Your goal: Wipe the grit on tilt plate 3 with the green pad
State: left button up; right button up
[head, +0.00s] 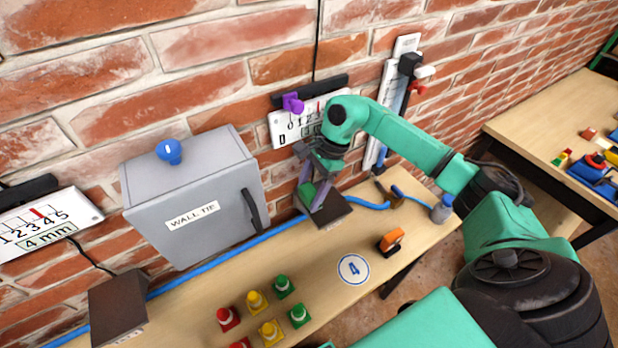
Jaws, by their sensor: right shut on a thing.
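My right gripper (316,190) points down and is shut on the green pad (308,194). The pad is at a dark tilted plate (330,214) on the bench near the wall, and the fingers hide part of both. I cannot tell whether the pad touches the plate. No number is readable on this plate, and I cannot make out grit on it. My left gripper is not in view.
A grey "WALL TIE" cabinet (190,195) with a blue knob (169,151) stands left of the gripper. A dark block (118,305) is at far left. Several coloured cones (256,301), a round "4" label (353,269) and an orange-and-black item (391,240) are in front.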

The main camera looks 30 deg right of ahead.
jog(key=shift+p+v, duration=0.35)
jog(key=shift+v, duration=0.7)
jog(key=shift+a+r+p, duration=0.15)
jog(key=shift+r+p, duration=0.2)
jog(key=shift+r, duration=0.4)
jog(key=shift+a+r+p, duration=0.15)
jog(key=shift+r+p, duration=0.15)
jog(key=shift+r, duration=0.45)
jog(key=shift+d+r, duration=0.15)
